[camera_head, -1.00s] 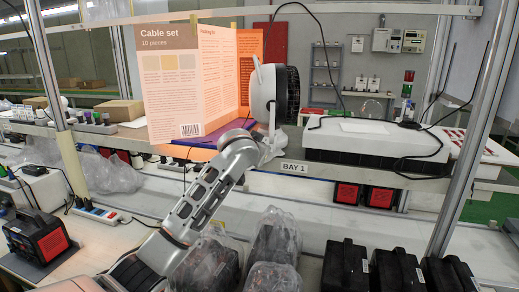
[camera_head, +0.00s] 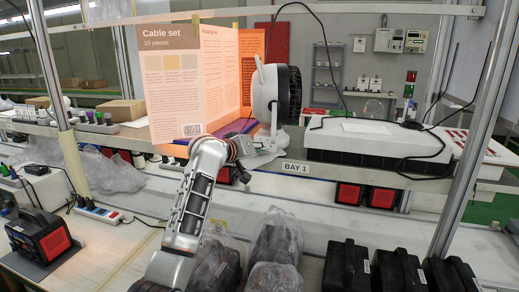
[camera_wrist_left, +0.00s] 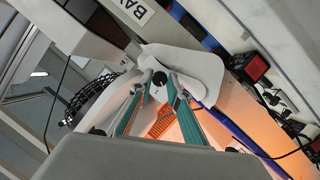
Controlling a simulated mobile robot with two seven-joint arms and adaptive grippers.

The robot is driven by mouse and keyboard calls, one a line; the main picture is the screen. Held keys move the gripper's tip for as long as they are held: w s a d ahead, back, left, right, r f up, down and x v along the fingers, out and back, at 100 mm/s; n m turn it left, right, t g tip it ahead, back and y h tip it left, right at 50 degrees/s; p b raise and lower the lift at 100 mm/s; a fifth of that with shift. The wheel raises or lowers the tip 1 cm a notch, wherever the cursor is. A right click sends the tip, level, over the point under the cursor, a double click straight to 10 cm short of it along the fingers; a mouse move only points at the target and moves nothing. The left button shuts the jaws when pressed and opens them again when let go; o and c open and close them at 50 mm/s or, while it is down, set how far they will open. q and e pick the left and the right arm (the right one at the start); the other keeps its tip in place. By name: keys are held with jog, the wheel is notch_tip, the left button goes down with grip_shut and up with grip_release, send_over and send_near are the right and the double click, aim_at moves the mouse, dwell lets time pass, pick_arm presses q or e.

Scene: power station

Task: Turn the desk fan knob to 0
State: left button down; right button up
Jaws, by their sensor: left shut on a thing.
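The white desk fan (camera_head: 272,92) with a dark rear cage stands on the shelf, right of the orange-lit Cable set card. In the left wrist view its pale base (camera_wrist_left: 200,65) and black knob (camera_wrist_left: 160,78) show close ahead. My left gripper (camera_head: 262,147) is at the fan's base in the head view. In the wrist view its teal-lined fingers (camera_wrist_left: 160,84) converge around the knob and are shut on it. The knob is hidden behind the gripper in the head view, and its setting cannot be read. My right gripper is in neither view.
The Cable set card (camera_head: 175,85) stands close left of the fan. A white-topped unit (camera_head: 370,140) stands to its right, above the BAY 1 label (camera_head: 295,167). Black cases (camera_head: 395,268) and wrapped items (camera_head: 275,240) stand below. A metal post (camera_head: 470,140) rises at right.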

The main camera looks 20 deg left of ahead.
pick_arm(q)
jog(key=shift+a+n+h, duration=0.15)
jog(key=shift+n+h, duration=0.65)
jog(key=shift+n, duration=0.6)
jog(key=shift+t, duration=0.3)
jog(key=c, duration=2.2)
grip_release()
jog(key=shift+f, duration=0.1)
